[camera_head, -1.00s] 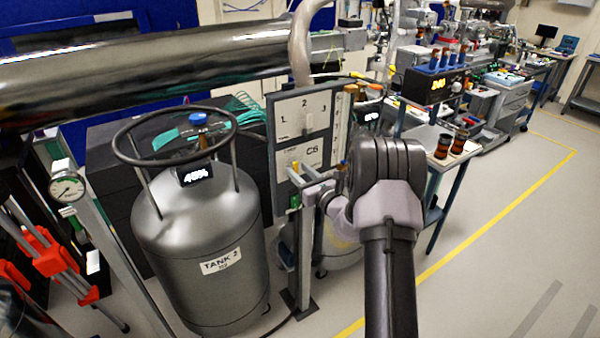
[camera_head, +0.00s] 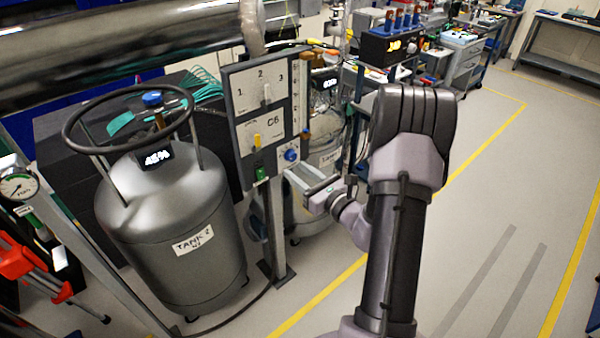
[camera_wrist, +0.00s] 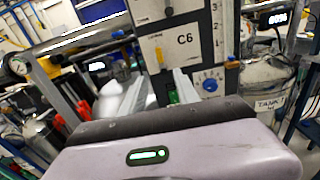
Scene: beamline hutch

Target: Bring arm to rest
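My arm reaches forward from the bottom right in the head view, its dark upper link raised and bent at the elbow. My gripper (camera_head: 305,180) is in front of the lower part of the panel marked C6 (camera_head: 262,115), apart from it as far as I can tell. In the wrist view my gripper (camera_wrist: 160,88) shows two pale fingers spread apart with nothing seen between them. The panel (camera_wrist: 178,45) stands just beyond, with a blue knob (camera_wrist: 210,84) to the right of the fingers. A green switch (camera_head: 261,172) sits at the panel's lower edge.
A grey tank (camera_head: 175,225) labelled TANK 2 stands left of the panel; another tank (camera_head: 322,150) is behind it. A large metal pipe (camera_head: 120,45) crosses the upper left. Benches (camera_head: 465,60) stand at the back. The floor on the right is clear, with yellow lines.

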